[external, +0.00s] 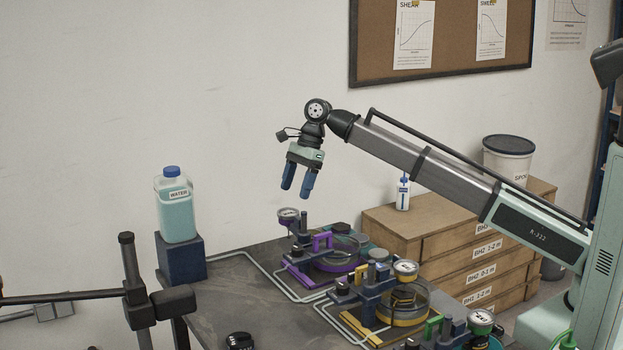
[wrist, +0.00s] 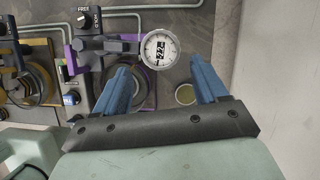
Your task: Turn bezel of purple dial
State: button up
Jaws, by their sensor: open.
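The purple dial (external: 288,214) sits at the top of the purple lever frame (external: 325,262), the farthest of the frames on the table. In the wrist view the dial (wrist: 159,49) shows a white face with a pale bezel ring, just beyond my fingertips and between their lines. My gripper (external: 298,194) is open and empty, pointing down above the purple frame and apart from the dial. In the wrist view my gripper's blue fingers (wrist: 157,62) are spread, with the left finger over part of the purple frame.
A yellow frame (external: 385,300) and a green one (external: 440,328) stand nearer along the table. A water bottle (external: 176,207) stands on a dark block at the left. Wooden boxes (external: 440,225) stand behind. A small round container (wrist: 185,94) lies between my fingers in the wrist view.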

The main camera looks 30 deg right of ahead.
aim_at(288, 212)
jog(key=shift+x, duration=2.75)
jog(key=shift+c, duration=0.3)
jog(key=c, duration=0.7)
jog(key=shift+w+n, duration=0.1)
jog(key=shift+n, duration=0.2)
jog(key=n+g, duration=0.1)
jog(key=n, duration=0.1)
jog(key=n+g, duration=0.1)
jog(key=n, duration=0.1)
jog(key=shift+w+a+r+n+h, duration=0.15)
jog(key=shift+w+n+h, duration=0.1)
jog(key=shift+n+h, duration=0.15)
jog(key=n, duration=0.2)
jog(key=n+g+h, duration=0.1)
jog(key=n, duration=0.2)
jog(key=shift+w+a+h, duration=0.1)
jog(key=shift+a+h, duration=0.05)
jog(key=shift+h, duration=0.15)
jog(key=shift+n, duration=0.4)
